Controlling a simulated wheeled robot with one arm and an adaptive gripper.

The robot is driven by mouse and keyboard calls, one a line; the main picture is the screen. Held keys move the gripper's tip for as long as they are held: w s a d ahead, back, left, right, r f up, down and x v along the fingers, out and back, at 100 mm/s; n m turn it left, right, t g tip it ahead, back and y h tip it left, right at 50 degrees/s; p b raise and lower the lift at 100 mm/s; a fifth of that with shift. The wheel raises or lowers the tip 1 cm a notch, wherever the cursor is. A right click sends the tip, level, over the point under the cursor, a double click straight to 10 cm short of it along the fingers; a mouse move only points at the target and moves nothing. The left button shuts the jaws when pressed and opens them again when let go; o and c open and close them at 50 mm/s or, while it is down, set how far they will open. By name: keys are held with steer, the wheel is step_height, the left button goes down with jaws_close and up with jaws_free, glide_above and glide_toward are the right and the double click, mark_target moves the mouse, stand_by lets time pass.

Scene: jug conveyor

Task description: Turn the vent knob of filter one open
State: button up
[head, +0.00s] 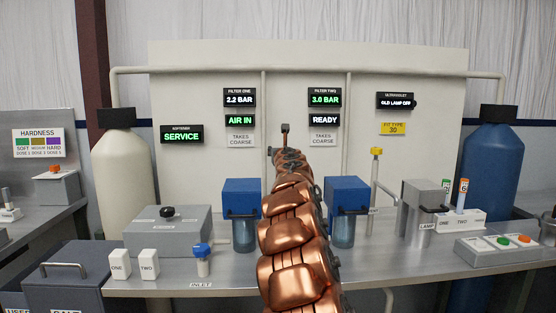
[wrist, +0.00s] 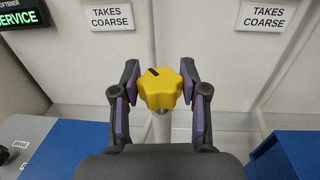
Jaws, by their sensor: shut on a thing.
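The yellow lobed vent knob of filter one (wrist: 163,90) sits on a pale upright stem in the wrist view, with a black mark pointing to the upper left. My gripper (wrist: 159,84) is shut on this knob, one purple-padded finger on each side. In the head view my copper arm hides the knob. Filter one, with its blue head (head: 241,192), stands left of my arm. Its displays (head: 239,100) read 2.2 BAR and AIR IN.
Filter two (head: 347,190) stands right of my arm; its displays read 3.0 BAR and READY. Its yellow knob (head: 376,151) stands on a post beside it. A blue-handled inlet valve (head: 202,250) and a grey softener box (head: 168,232) are at the left. The back panel (head: 430,90) rises behind.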

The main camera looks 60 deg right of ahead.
steer(key=shift+s+d+n+t+y, duration=0.15)
steer(key=shift+n+t+y, duration=0.55)
steer(key=shift+y, duration=0.1)
steer(key=shift+n+t+y+p, duration=0.5)
steer(key=shift+n+t+y, duration=0.45)
steer(key=shift+y, duration=0.35)
steer(key=shift+r+n+y, duration=0.1)
steer(key=shift+n+y, duration=0.15)
steer(key=shift+y, duration=0.05)
steer(key=o, duration=1.2)
steer(key=shift+c, duration=0.2)
